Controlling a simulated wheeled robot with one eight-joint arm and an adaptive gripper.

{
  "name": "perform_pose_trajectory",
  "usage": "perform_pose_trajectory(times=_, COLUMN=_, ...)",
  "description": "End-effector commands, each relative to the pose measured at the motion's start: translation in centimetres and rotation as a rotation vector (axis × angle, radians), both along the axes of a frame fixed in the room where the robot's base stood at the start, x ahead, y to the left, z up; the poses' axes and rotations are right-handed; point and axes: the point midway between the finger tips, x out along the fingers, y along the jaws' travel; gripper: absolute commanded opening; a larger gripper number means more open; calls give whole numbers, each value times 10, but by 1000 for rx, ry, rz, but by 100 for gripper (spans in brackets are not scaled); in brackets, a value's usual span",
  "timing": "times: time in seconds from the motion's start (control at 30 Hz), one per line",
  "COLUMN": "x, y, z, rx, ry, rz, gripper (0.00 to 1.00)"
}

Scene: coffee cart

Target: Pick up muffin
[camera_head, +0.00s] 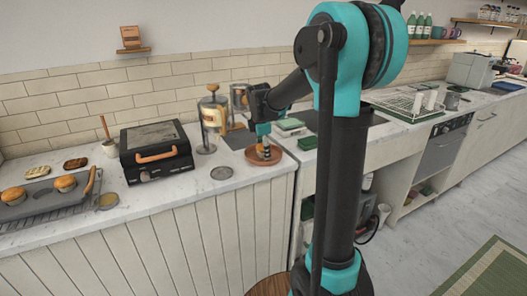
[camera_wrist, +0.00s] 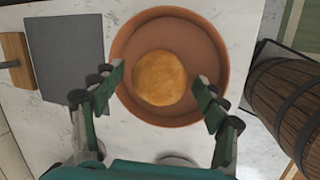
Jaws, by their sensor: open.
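A round golden-brown muffin (camera_wrist: 159,78) rests in a shallow terracotta dish (camera_wrist: 216,46) in the wrist view. The dish also shows near the counter's right end in the head view (camera_head: 277,159). My gripper (camera_wrist: 157,73) is open, with one finger on the left of the muffin and one on the right, and a gap on both sides. In the head view my gripper (camera_head: 263,146) points down over the dish and mostly hides the muffin. I cannot tell how far above the dish the fingertips are.
A dark grey board (camera_wrist: 64,55) lies left of the dish, and a wooden barrel (camera_wrist: 290,95) stands below to the right. A French press (camera_head: 213,115), a black grill (camera_head: 155,150) and a tray with two buns (camera_head: 66,183) stand further left on the counter.

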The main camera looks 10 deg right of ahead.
Motion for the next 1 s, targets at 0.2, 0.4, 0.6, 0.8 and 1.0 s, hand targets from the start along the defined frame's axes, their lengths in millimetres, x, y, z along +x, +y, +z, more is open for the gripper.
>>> perform_pose_trajectory(times=0.2, x=0, y=0, z=0, rx=0, ry=0, rz=0, gripper=48)
perform_pose_trajectory(times=0.4, x=0, y=0, z=0, rx=0, ry=0, rz=0, gripper=24)
perform_pose_trajectory(times=0.6, x=0, y=0, z=0, rx=0, ry=0, rz=0, gripper=20)
perform_pose_trajectory(times=0.8, x=0, y=0, z=6, rx=0, ry=0, rz=0, gripper=20)
perform_pose_trajectory(times=1.0, x=0, y=0, z=31, rx=0, ry=0, rz=0, gripper=20)
